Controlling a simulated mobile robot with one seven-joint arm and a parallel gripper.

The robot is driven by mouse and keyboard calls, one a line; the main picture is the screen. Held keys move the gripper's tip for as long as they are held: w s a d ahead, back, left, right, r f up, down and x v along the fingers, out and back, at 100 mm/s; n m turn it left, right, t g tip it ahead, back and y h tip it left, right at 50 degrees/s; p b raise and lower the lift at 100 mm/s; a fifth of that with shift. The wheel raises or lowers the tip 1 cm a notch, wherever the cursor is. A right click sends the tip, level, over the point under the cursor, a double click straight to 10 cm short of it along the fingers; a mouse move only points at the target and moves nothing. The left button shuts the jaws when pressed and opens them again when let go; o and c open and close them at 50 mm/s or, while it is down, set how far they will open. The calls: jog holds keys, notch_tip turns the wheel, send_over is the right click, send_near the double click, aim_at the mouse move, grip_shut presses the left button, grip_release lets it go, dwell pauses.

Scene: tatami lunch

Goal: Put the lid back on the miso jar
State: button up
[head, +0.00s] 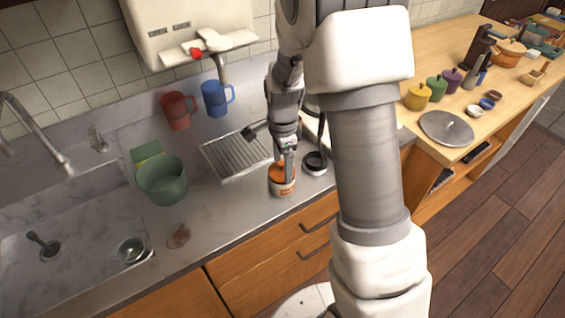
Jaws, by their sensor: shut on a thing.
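The miso jar (284,189), small and orange-brown with a pale label, stands upright on the grey counter near its front edge. My gripper (285,168) points down directly over the jar, with its fingers at the jar's orange top. It is shut on this orange piece, which looks like the lid (276,173). The fingers and arm hide part of it, so I cannot tell whether the lid is seated on the jar or just above it.
A dark-rimmed round container (315,164) stands close to the jar's right. A drying rack (236,155) lies behind left. A green pot (162,182), red mug (177,110) and blue mug (216,98) stand farther left.

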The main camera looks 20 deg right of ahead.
jog(key=shift+f, duration=0.1)
dwell(0.7)
jog(key=o, duration=1.1)
jog(key=shift+c, duration=0.2)
jog(key=shift+r+p, duration=2.8)
jog(key=shift+r, duration=0.75)
grip_shut()
